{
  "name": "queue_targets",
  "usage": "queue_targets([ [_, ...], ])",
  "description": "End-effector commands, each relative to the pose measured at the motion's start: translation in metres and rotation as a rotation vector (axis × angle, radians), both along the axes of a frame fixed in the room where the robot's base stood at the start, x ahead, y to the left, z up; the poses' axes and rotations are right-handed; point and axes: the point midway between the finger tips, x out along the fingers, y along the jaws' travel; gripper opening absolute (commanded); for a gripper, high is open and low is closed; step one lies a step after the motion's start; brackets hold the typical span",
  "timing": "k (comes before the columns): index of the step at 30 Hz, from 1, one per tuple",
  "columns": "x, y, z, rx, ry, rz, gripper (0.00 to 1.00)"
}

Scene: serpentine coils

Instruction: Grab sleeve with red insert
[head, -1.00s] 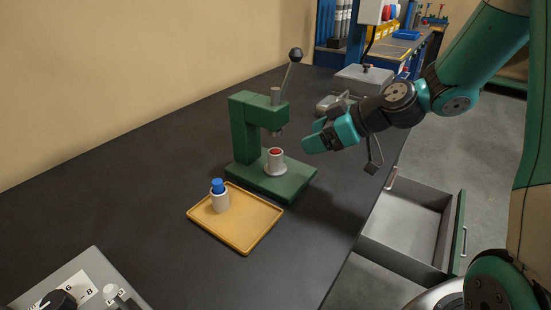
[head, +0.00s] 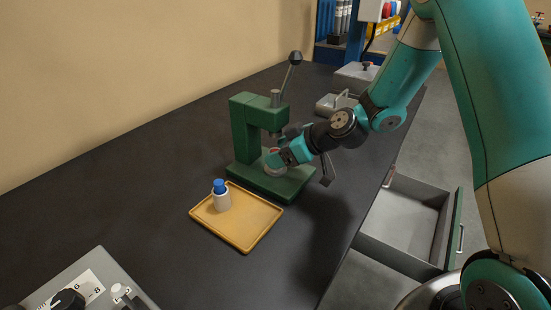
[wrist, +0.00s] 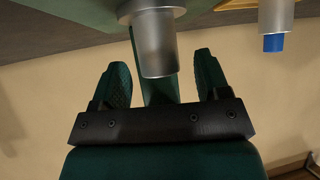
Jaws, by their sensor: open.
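The sleeve with the red insert stands upright on the base of the green press (head: 243,125); in the head view my gripper mostly covers it, with a pale part (head: 271,170) showing. My gripper (head: 278,152) is open at the sleeve, under the press ram. In the wrist view, which looks upside down, the silver sleeve (wrist: 157,42) appears between the two spread fingers of my gripper (wrist: 162,68), with gaps on both sides. Its red insert is hidden there. Another sleeve with a blue insert (head: 220,196) stands on the tan tray, also visible in the wrist view (wrist: 273,42).
The tan tray (head: 245,238) lies in front of the press. The press lever (head: 292,65) rises above. A grey box (head: 335,104) sits behind my arm. A control box (head: 85,280) is at front left. An open drawer (head: 405,225) juts out at right.

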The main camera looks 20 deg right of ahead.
Motion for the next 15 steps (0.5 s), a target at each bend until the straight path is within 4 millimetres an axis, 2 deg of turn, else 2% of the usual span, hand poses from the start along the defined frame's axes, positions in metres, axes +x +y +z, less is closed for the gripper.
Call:
queue_targets([
  [1,-0.0001,-0.0001,-0.0001,0.0,0.0,0.0,0.69],
  [6,-0.0002,-0.0002,-0.0001,0.0,0.0,0.0,0.3],
  [9,-0.0002,-0.0002,0.0001,0.0,0.0,0.0,0.11],
  [15,-0.0001,-0.0002,0.0005,0.001,-0.001,0.0,0.11],
])
